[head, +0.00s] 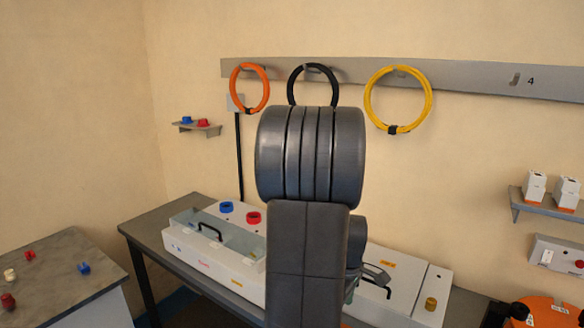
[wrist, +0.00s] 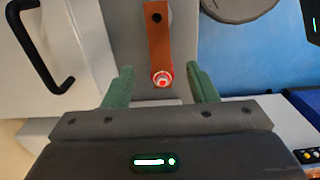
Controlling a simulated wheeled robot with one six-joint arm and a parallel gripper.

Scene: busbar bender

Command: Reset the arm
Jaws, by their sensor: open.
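My gripper (wrist: 159,70) shows in the wrist view with its two green fingers spread apart. It is open, with nothing clamped between the fingers. A copper-brown bar (wrist: 158,40) with a hole near its top end lies ahead of the fingers. A round red-and-white part (wrist: 162,78) sits at the bar's lower end, in line with the gap between the fingers; I cannot tell its distance. In the head view my dark grey arm stands upright in the middle and hides part of the white bender (head: 205,262).
A black handle (wrist: 40,45) on a white cover is left of the fingers in the wrist view. The bender stands on a grey bench (head: 150,228). A side table (head: 60,275) with small parts is at left. Cable coils hang from a wall rail (head: 460,80).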

